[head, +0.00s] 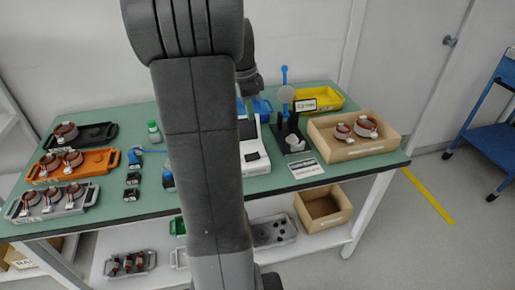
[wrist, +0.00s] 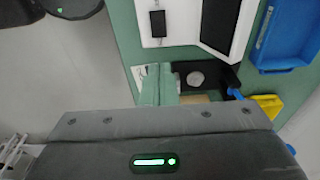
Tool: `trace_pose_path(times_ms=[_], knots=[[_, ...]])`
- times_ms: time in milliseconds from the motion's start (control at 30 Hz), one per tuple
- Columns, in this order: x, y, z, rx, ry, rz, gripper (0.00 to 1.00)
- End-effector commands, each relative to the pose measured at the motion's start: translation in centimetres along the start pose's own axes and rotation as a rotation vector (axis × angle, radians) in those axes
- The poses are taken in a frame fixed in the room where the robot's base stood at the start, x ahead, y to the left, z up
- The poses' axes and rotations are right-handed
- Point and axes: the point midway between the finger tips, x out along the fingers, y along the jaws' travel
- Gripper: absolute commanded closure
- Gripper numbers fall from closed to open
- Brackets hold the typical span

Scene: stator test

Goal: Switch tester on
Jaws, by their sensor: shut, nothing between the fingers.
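The tester looks to be the white unit (head: 260,166) on the green bench, partly hidden behind my arm in the head view. In the wrist view, the white unit (wrist: 178,37) shows at the top, with a dark panel (wrist: 220,22) and a small black block (wrist: 158,23) on it. I cannot make out a switch. My gripper (wrist: 158,86) is shut and empty, its pale green fingers over the bench beside the unit's edge.
Right of the tester are a black stand (head: 287,132) with a blue-handled tool, a white card (head: 306,168), a yellow tray (head: 318,99) and a wooden box (head: 355,152) holding stators. Trays with stators (head: 70,164) fill the left end. A blue tray (wrist: 285,40) is near.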

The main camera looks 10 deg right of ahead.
Motion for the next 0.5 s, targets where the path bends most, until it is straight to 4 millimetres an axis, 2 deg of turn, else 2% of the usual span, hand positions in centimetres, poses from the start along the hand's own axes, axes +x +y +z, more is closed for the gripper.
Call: trace_pose_path(times_ms=[267, 367, 500], knots=[[0.8, 0.0, 0.0, 0.0, 0.0, 0.002, 1.0], [2.1, 0.1, 0.0, 0.0, 0.0, 0.004, 1.0], [5.0, 0.1, 0.0, 0.0, -0.001, 0.005, 1.0]])
